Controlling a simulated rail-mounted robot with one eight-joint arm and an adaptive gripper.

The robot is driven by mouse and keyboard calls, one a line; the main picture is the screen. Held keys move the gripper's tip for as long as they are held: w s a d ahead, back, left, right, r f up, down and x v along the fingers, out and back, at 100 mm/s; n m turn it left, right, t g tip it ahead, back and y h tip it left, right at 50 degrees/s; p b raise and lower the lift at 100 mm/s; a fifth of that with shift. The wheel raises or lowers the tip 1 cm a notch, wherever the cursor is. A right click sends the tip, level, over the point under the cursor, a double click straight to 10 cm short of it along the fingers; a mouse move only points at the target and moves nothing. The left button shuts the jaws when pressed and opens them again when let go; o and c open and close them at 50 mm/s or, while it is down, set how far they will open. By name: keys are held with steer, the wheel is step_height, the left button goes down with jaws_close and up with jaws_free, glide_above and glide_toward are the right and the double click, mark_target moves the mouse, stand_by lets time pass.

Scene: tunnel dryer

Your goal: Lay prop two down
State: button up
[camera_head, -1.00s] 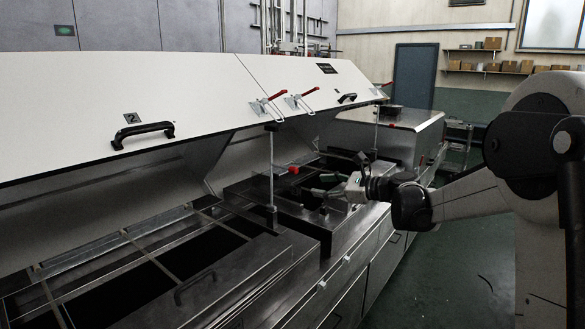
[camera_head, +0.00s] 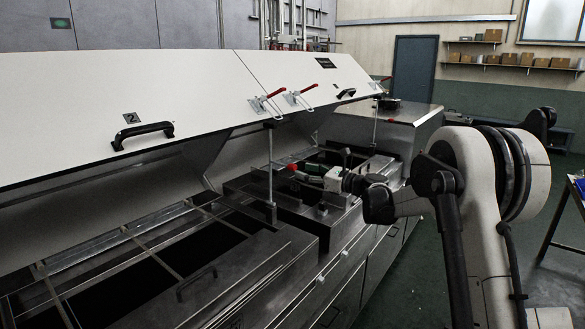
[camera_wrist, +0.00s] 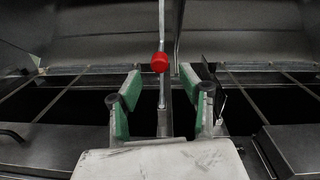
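The prop (camera_head: 270,165) is a thin upright metal rod under the right end of the raised lid marked 2 (camera_head: 80,120). Its foot stands on a dark block. A red knob (camera_head: 292,167) sticks out from it to the right; in the wrist view the knob (camera_wrist: 160,62) is ahead and a little above centre, with the rod running behind it. My gripper (camera_head: 313,178) is just right of the knob in the head view. In the wrist view my gripper (camera_wrist: 160,88) is open, with green-padded fingers either side of the rod's line. I see no contact with the knob.
A second upright rod (camera_head: 375,125) stands farther back under the neighbouring lid (camera_head: 310,80). Red-handled clamps (camera_head: 268,100) sit on the lid fronts. Below is an open dark bay with metal frame bars (camera_head: 150,255). A dark cover with a handle (camera_head: 215,280) lies in front.

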mark_target(296, 169)
steer(key=x, duration=0.5)
steer(key=shift+w+a+p, duration=0.2)
steer(key=shift+a+p, duration=0.1)
jaws_close()
